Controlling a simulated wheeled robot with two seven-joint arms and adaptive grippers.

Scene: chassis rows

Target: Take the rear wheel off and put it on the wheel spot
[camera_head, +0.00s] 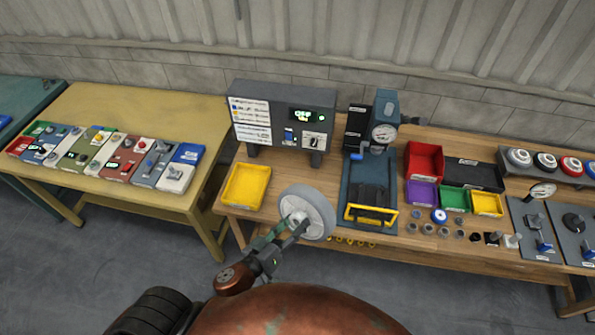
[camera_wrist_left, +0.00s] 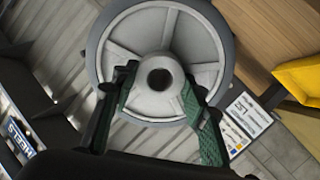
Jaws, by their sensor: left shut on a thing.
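My left gripper (camera_head: 295,225) is shut on the wheel's hub. In the left wrist view the wheel (camera_wrist_left: 108,45) fills the upper middle, and the green-padded fingers of the left gripper (camera_wrist_left: 156,92) close from both sides of the round hub with its dark centre hole. My right gripper is not in view. I cannot make out a marked wheel spot or a chassis that the wheel came from.
The wooden bench (camera_head: 300,178) carries a yellow tray (camera_head: 245,186), a grey control box (camera_head: 283,112), a dark blue stand with a yellow bar (camera_head: 370,214), coloured bins (camera_head: 424,160) and gauges. A yellow table (camera_head: 130,105) with several panels stands left. Floor between them is clear.

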